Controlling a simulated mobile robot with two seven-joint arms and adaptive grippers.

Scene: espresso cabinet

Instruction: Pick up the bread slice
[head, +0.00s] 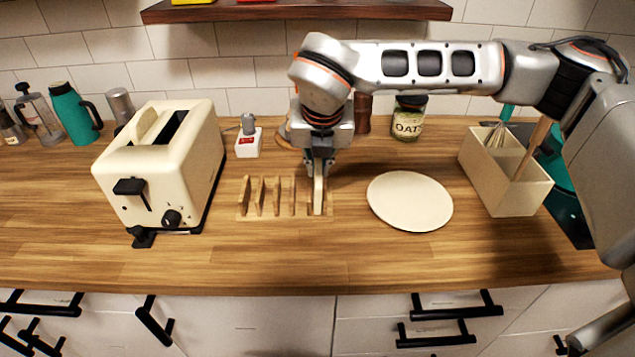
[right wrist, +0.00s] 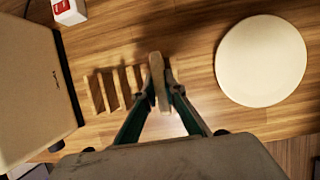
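The bread slice (head: 318,195) is a thin, pale, upright piece at the right end of the wooden rack (head: 243,212). It also shows edge-on in the right wrist view (right wrist: 158,82). My right gripper (head: 319,172) points straight down over it. Its two green-sided fingers (right wrist: 160,92) lie against both sides of the slice, so it looks shut on it. The slice's lower edge is at the rack, and I cannot tell whether it is lifted at all. My left gripper is not in view.
A cream toaster (head: 150,180) stands left of the rack. A round pale plate (head: 410,201) lies to the right, with a utensil box (head: 500,185) beyond it. An oat jar (head: 409,118) stands behind. The counter in front of the rack is clear.

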